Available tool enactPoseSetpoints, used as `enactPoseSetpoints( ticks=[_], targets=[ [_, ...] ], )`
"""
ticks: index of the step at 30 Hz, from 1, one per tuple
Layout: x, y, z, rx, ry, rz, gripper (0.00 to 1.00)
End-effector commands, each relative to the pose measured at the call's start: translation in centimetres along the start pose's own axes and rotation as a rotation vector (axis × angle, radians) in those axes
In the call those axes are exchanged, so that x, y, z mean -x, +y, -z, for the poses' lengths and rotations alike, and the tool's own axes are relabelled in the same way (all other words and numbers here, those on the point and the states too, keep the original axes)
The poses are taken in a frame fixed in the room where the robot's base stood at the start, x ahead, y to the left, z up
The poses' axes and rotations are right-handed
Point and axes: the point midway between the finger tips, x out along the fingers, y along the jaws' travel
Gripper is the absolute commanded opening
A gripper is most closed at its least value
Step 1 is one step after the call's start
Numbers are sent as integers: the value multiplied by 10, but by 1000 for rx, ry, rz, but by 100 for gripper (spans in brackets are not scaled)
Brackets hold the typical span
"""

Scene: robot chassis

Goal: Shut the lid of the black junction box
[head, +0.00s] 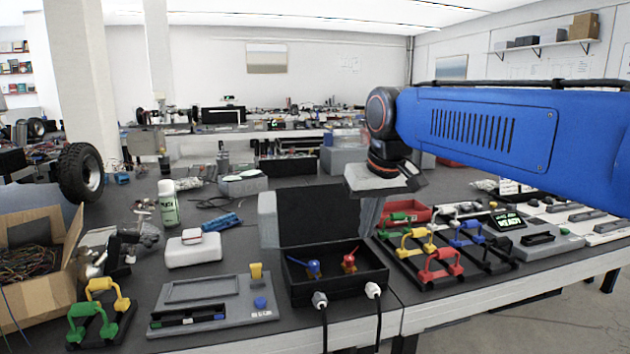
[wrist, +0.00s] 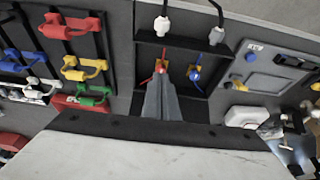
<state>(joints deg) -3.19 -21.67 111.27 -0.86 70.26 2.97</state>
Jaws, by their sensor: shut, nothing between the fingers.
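The black junction box (head: 335,287) stands near the table's front edge, with a blue and a red connector inside. Its lid (head: 318,216) stands open, roughly upright at the box's back edge. In the wrist view the box (wrist: 140,63) shows upside down, with its cables at the top. My gripper (head: 367,232) hangs at the lid's right edge in the head view, fingers pointing down; I cannot tell whether it touches the lid. In the wrist view my gripper (wrist: 160,78) is shut and empty, its grey fingers overlapping the box opening near the red connector.
Racks with coloured handles (head: 440,265) stand close on the box's right. A grey panel (head: 215,300) with a yellow switch and blue button lies on its left. Two cables (head: 378,315) run from the box's front over the table edge. A grey block (head: 268,220) stands beside the lid.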

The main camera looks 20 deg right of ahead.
Motion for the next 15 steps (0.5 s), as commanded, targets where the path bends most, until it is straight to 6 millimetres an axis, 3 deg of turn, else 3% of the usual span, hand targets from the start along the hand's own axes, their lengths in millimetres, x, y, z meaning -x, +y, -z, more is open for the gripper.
enactPoseSetpoints(
  ticks=[3,15],
  targets=[
    [13,-6,46,1,-13,0,0],
    [38,-30,181,-2,-51,-2,0]
  ],
)
